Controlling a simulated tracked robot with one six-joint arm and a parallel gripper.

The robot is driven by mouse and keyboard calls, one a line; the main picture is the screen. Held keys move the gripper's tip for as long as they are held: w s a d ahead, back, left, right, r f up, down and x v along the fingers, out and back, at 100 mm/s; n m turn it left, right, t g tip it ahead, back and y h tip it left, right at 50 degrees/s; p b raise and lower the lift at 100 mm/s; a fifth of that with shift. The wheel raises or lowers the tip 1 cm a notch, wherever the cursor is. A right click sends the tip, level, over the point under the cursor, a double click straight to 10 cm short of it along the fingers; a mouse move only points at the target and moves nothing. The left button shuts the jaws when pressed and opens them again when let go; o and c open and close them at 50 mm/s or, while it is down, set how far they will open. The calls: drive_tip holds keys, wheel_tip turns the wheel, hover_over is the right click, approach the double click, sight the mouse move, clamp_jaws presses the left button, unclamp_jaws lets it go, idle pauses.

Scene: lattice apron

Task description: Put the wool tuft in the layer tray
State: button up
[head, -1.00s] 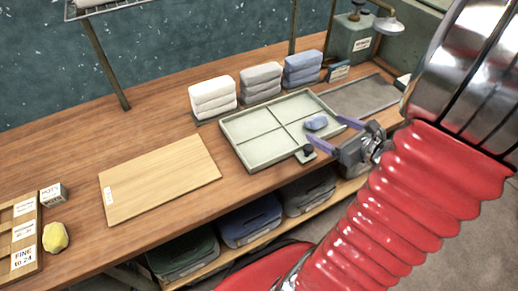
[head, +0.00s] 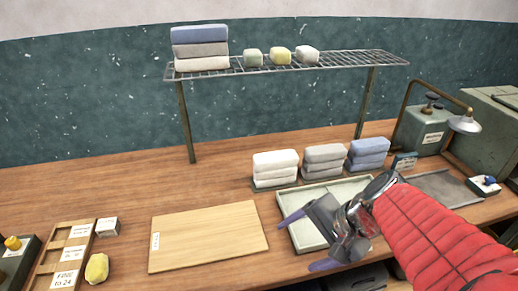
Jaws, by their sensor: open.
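The layer tray (head: 353,187) is a pale green, shallow divided tray on the bench, right of centre. My gripper (head: 307,242) is over its front part, with two purple fingers spread wide and nothing seen between them. The gripper and arm hide much of the tray, and no tuft shows in the visible part. A green tuft (head: 253,57), another yellow tuft (head: 280,55) and a whitish tuft (head: 307,55) sit on the wire rack (head: 340,61).
A wooden board (head: 208,237) lies left of the tray. White (head: 275,162), grey (head: 324,157) and blue (head: 368,150) folded stacks stand behind the tray. A labelled wooden box (head: 66,255) is at far left. A lamp (head: 464,123) and grey mat (head: 445,188) are at right.

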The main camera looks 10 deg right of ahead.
drive_tip(key=s+a+r+n+t+h, duration=0.1)
drive_tip(key=s+a+r+n+h, duration=0.1)
drive_tip(key=r+n, duration=0.5)
drive_tip(key=shift+s+n+h, duration=0.5)
drive_tip(key=shift+n+h, duration=0.7)
drive_tip(key=shift+n, duration=0.9)
